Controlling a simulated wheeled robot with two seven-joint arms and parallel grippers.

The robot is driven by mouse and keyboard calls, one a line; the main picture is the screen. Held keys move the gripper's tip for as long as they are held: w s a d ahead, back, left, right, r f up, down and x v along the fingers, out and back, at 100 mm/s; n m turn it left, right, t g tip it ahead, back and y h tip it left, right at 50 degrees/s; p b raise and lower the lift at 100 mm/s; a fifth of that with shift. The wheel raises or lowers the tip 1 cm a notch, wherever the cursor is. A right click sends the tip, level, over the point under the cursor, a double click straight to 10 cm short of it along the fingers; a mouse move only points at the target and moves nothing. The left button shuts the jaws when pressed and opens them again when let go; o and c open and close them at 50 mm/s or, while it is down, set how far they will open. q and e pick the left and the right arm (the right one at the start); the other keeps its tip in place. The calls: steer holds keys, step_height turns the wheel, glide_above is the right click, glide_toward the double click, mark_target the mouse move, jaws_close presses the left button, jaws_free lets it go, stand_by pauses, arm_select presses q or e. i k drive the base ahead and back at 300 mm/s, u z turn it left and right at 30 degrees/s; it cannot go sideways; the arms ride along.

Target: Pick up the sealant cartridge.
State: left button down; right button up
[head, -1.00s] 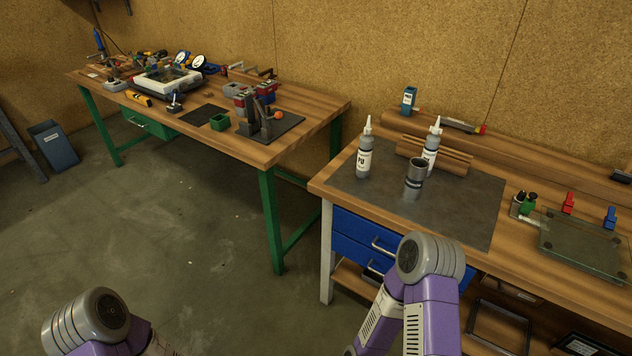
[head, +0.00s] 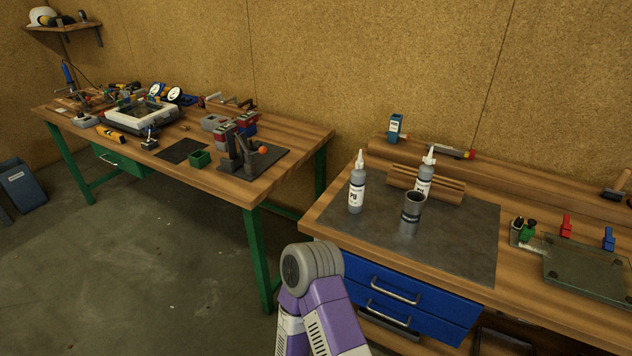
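The front-left cartridge (head: 356,194) is labelled "PU" and stands clear in view. The other cartridge (head: 425,172) stands farther back beside a slatted wooden block (head: 449,190), its lower part hidden by a dark grey cup (head: 412,208). One of my purple arms shows at the bottom centre, in front of the bench. Neither of my grippers is in view, and nothing visible touches the cartridges.
The right workbench (head: 330,214) has blue drawers (head: 411,302) below. Behind the mat are a blue-and-white container (head: 395,127) and a red-tipped tool (head: 455,152). Red (head: 566,226) and blue (head: 608,238) clamps stand by a glass panel (head: 590,270). The mat's front is clear.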

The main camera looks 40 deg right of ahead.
mark_target(357, 176)
steer(key=z, duration=0.3)
steer(key=i, duration=0.65)
steer(key=z, duration=0.65)
